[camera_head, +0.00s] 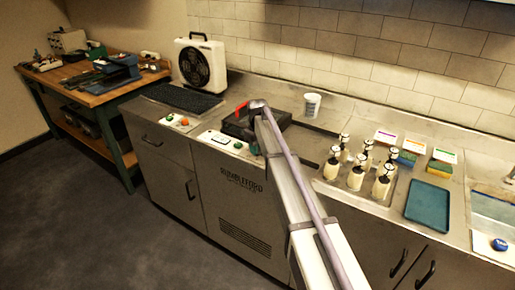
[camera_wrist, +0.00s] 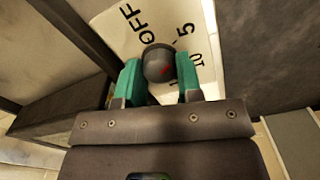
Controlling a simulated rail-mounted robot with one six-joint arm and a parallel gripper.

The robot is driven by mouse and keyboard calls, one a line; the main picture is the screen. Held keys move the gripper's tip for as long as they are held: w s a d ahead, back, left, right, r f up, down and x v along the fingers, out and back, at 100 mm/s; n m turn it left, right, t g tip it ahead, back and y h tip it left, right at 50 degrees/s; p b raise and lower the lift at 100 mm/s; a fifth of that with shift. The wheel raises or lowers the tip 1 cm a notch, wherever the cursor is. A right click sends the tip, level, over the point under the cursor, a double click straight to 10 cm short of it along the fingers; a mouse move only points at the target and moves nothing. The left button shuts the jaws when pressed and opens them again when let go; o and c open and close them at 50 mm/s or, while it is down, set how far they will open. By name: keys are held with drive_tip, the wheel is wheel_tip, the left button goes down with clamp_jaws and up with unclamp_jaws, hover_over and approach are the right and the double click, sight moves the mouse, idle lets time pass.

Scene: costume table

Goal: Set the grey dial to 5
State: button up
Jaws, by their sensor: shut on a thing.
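The grey dial (camera_wrist: 157,60) is a rounded dark knob with a small red mark on its lower right side in the wrist view. It sits on a pale plate (camera_wrist: 105,24) printed with OFF at upper left and 5 and 10 to the right. Other print is partly covered. I cannot tell exactly which number the red mark lines up with. My gripper (camera_wrist: 159,70) has its green fingers on both sides of the dial, shut on it. In the head view my arm reaches over the counter and the dial is hidden.
The metal counter (camera_head: 322,184) holds a white fan (camera_head: 199,65), a white cup (camera_head: 312,105), several pump bottles (camera_head: 357,172) and a teal tray (camera_head: 428,206). Panels with a red button (camera_head: 184,121) and a green button (camera_head: 238,145) lie near the front edge. A wooden bench (camera_head: 92,96) stands left.

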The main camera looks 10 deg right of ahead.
idle(0.4)
drive_tip(key=o, duration=0.9)
drive_tip(key=shift+o, duration=0.2)
wheel_tip(320, 180, up, 11)
drive_tip(key=p, duration=1)
drive_tip(key=shift+f+p, duration=0.15)
drive_tip(key=shift+p, duration=0.25)
drive_tip(key=shift+m, duration=0.3)
